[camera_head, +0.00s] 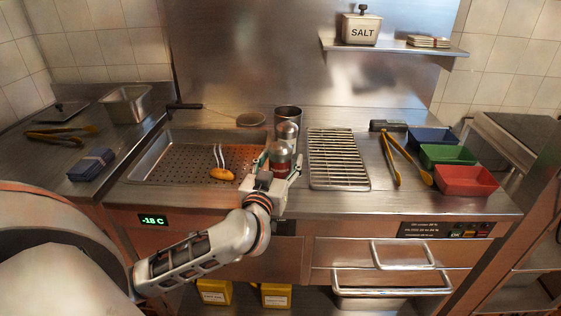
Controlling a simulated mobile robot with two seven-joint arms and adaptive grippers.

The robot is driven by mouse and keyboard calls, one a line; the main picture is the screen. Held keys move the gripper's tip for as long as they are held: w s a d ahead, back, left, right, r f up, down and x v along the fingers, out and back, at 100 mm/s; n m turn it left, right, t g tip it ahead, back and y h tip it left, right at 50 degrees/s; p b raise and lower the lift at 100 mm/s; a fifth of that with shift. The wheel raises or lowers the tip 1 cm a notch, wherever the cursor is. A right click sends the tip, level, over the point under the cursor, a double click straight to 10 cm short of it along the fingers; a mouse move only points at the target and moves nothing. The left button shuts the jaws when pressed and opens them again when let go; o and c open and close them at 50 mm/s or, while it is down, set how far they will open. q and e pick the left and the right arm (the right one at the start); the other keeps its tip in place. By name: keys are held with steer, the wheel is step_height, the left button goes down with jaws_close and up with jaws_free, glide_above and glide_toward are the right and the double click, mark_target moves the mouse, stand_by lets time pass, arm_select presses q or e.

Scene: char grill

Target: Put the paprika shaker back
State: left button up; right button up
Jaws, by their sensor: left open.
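The paprika shaker (281,158), with a silver top and red contents, stands upright on the steel counter just right of the perforated pan. My left gripper (278,168) is open, with one finger on each side of the shaker. Whether the fingers touch it I cannot tell; its lower part is hidden by the gripper. A second shaker with a silver top (288,131) stands right behind it, in front of a dark metal cup (288,112). My right gripper is not in view.
A wire rack (338,160) lies close on the right, then yellow-tipped tongs (391,160) and blue, green and red bins (466,181). A shelf (385,46) holds a salt box (361,29).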

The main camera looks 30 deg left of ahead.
arm_select(q)
steer(key=p+v, duration=0.1)
steer(key=v, duration=1)
steer(key=shift+s+p, duration=0.1)
steer(key=shift+p, duration=0.2)
steer(key=shift+s+d, duration=0.1)
steer(key=shift+s, duration=0.15)
steer(key=shift+s+r, duration=0.1)
steer(key=shift+r, duration=0.1)
steer(key=s+d+r+m+t+h, duration=0.1)
steer(key=d+r+m+t+h, duration=0.15)
steer(key=d+t, duration=0.3)
steer(key=s+d+f+m+g+h, duration=0.25)
steer(key=d+f+m+h, duration=0.35)
steer(key=d+f+h, duration=0.3)
steer(key=s+f+g+y, duration=0.1)
steer(key=s+f+g, duration=0.2)
steer(key=f, duration=0.6)
steer(key=s+f+g+y, duration=0.1)
steer(key=s+f+g, duration=0.2)
steer(key=f, duration=0.6)
steer(key=s+a+f+g+y, duration=0.1)
steer(key=s+f+g, duration=0.2)
steer(key=f, duration=0.7)
steer(key=shift+s+g, duration=0.3)
steer(key=shift+s, duration=0.6)
